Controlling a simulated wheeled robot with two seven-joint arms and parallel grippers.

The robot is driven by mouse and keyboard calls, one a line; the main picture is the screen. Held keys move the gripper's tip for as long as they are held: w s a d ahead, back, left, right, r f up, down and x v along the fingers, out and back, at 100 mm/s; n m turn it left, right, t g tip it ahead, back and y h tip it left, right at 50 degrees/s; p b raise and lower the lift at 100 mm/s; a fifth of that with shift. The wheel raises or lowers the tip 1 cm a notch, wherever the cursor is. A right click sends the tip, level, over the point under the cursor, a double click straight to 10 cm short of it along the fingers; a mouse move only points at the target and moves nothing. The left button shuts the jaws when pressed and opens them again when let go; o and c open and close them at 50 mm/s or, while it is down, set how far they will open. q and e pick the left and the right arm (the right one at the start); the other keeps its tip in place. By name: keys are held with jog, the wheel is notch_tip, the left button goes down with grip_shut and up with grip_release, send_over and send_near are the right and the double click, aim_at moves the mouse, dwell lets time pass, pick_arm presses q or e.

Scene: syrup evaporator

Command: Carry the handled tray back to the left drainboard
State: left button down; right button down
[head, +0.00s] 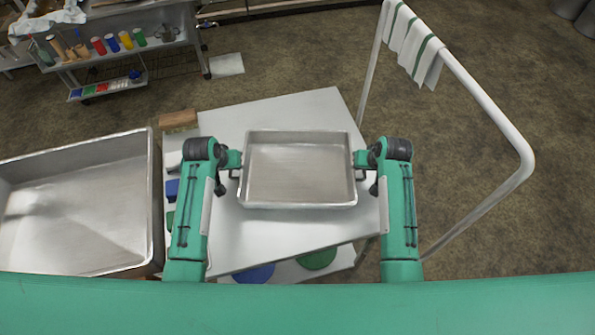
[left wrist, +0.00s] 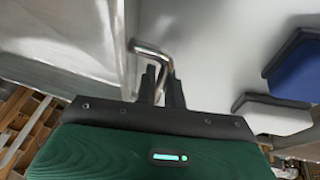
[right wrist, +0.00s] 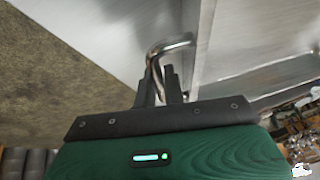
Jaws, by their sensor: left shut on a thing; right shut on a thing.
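The handled tray (head: 298,205) is a shallow rectangular metal pan, empty, between my two arms over a white-grey table. My left gripper (head: 236,173) is at its left end, shut on a bent metal handle (left wrist: 150,50). My right gripper (head: 362,173) is at its right end, shut on the other handle (right wrist: 170,44). The tray looks about level. Whether it touches the table cannot be told. No part labelled as the left drainboard can be singled out; the table top (head: 285,108) is bare beyond the tray.
A large metal basin (head: 80,200) stands left of the table. A brown block (head: 178,120) and blue and white blocks lie along the table's left edge. A white rail (head: 490,95) with a striped towel (head: 413,45) stands right. A cart (head: 120,55) with coloured cups is far left.

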pick_arm(q)
jog(key=shift+w+r, duration=0.1)
jog(key=shift+r, duration=0.05)
pick_arm(e)
jog(key=shift+w+r, duration=0.1)
jog(key=shift+r, duration=0.05)
